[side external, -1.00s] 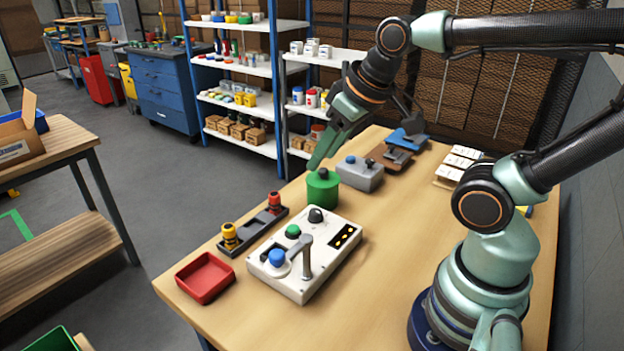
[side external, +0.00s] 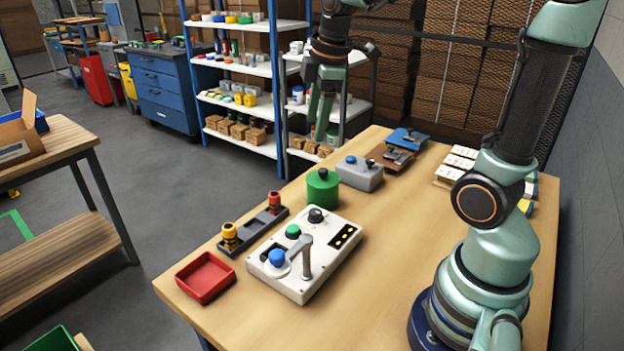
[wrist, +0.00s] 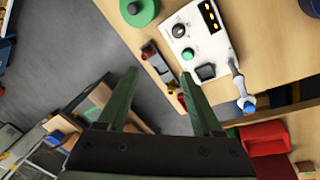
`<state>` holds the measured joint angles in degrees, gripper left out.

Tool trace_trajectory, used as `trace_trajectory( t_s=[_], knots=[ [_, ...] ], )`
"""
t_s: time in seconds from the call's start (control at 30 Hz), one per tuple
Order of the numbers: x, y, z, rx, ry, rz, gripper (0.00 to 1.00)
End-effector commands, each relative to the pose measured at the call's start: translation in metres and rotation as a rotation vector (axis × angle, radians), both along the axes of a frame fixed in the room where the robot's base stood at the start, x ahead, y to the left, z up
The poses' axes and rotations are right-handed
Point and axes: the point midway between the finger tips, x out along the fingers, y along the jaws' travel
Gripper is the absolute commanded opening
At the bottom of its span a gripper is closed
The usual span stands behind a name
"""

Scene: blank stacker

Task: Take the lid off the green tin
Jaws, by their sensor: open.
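The green tin (side external: 323,190) stands upright on the wooden table, behind the white control box. Its green lid with a black knob (side external: 322,173) sits on top. The tin also shows at the top edge of the wrist view (wrist: 140,12), partly cut off. My gripper (side external: 321,128) hangs fingers down, above the tin in the side view and apart from it. In the wrist view its two green fingers (wrist: 160,75) are spread with nothing between them.
A white control box (side external: 305,255) with a lever stands in front of the tin. A grey box (side external: 360,175) is close behind it at right. A dark rack (side external: 252,232) and a red tray (side external: 205,277) lie at the front left. The table's right middle is clear.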

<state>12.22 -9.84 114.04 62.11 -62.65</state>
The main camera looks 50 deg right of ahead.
Motion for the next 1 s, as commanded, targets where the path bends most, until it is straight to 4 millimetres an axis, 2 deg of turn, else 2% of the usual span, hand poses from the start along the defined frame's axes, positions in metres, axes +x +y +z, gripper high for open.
trace_trajectory(
  t_s=[0.03,0.2,0.43,0.67,1.0],
  knots=[
    [0.009,-0.013,-0.005,-0.017,0.037,0.081,0.67],
    [0.032,-0.051,-0.020,-0.054,0.139,0.397,0.67],
    [0.049,-0.092,-0.044,-0.056,0.223,0.730,0.67],
    [0.052,-0.104,-0.059,-0.049,0.243,0.844,0.67],
    [0.052,-0.104,-0.111,-0.049,0.242,0.846,0.67]
  ],
)
